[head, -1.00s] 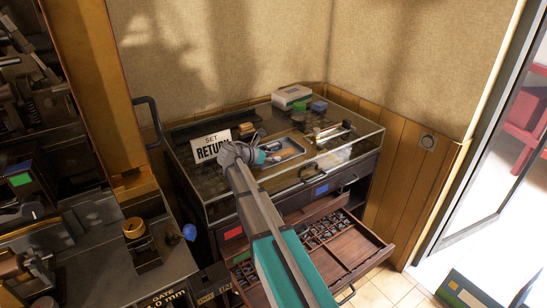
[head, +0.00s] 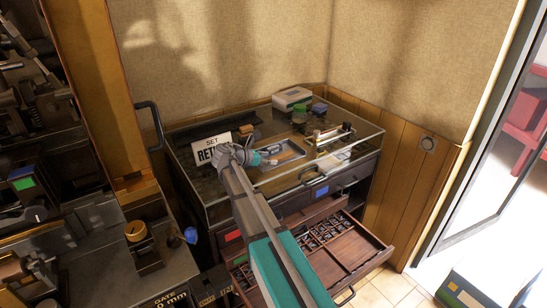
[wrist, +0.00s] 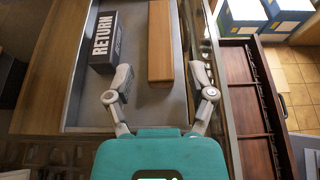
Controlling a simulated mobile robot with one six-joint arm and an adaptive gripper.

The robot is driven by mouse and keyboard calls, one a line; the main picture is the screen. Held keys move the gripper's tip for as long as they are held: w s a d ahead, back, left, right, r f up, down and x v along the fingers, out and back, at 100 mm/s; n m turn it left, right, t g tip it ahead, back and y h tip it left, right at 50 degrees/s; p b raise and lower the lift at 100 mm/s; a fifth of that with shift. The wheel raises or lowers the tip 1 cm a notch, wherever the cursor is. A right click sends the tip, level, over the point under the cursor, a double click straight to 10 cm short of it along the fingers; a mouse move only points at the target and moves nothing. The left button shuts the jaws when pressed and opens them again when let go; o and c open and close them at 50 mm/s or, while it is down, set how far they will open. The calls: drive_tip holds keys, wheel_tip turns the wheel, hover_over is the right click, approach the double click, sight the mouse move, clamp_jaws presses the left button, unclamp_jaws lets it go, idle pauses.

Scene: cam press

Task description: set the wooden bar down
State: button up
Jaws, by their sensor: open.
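The wooden bar (wrist: 160,45) is a plain brown block in the wrist view, seen lengthwise over the grey tray (wrist: 138,108). It appears to lie in the tray, but its underside is hidden. My gripper (wrist: 160,78) is open, with one finger on each side of the bar's near end and a visible gap on both sides. In the head view my gripper (head: 268,157) is low over the tray (head: 292,146); I cannot make out the bar there. A dark block lettered RETURN (wrist: 103,42) is left of the bar.
The glass-sided case (head: 350,150) surrounds the tray area. A SET RETURN sign (head: 211,142) stands just left of my gripper. Small boxes (head: 293,98) sit at the back. An open compartment drawer (head: 350,250) juts out below, and a dark cabinet edge is at left.

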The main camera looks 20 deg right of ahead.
drive_tip(key=p+v, duration=0.3)
drive_tip(key=v, duration=0.6)
drive_tip(key=shift+a+r, duration=0.1)
drive_tip(key=shift+a, duration=0.25)
idle(1.2)
